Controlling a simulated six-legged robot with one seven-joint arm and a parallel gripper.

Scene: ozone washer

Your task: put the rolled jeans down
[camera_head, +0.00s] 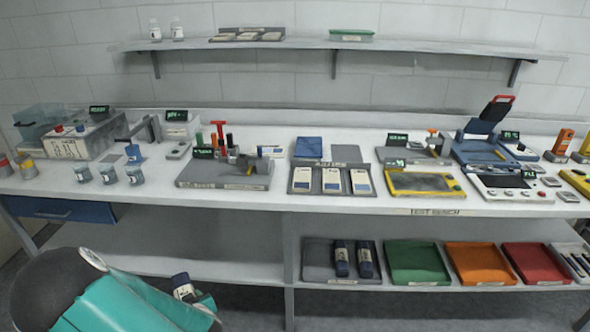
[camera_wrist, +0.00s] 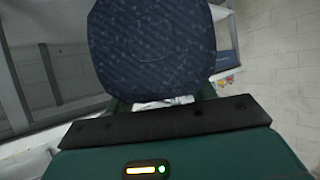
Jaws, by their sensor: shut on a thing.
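The rolled jeans (camera_wrist: 150,45) are a dark blue patterned roll, seen end-on and large in the wrist view. My gripper (camera_wrist: 165,104) is shut on them. In the head view the held roll (camera_head: 183,287) shows at the lower left, dark with a pale label, partly hidden by my teal arm. It is in front of the bench, at about the height of the lower shelf and apart from it.
Green (camera_head: 416,262), orange (camera_head: 480,263) and red (camera_head: 535,264) trays sit empty to the right of the grey tray. The lower shelf's left part (camera_head: 200,250) is bare. A bench leg (camera_head: 289,255) stands between them. The bench top (camera_head: 330,205) is crowded with devices and trays.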

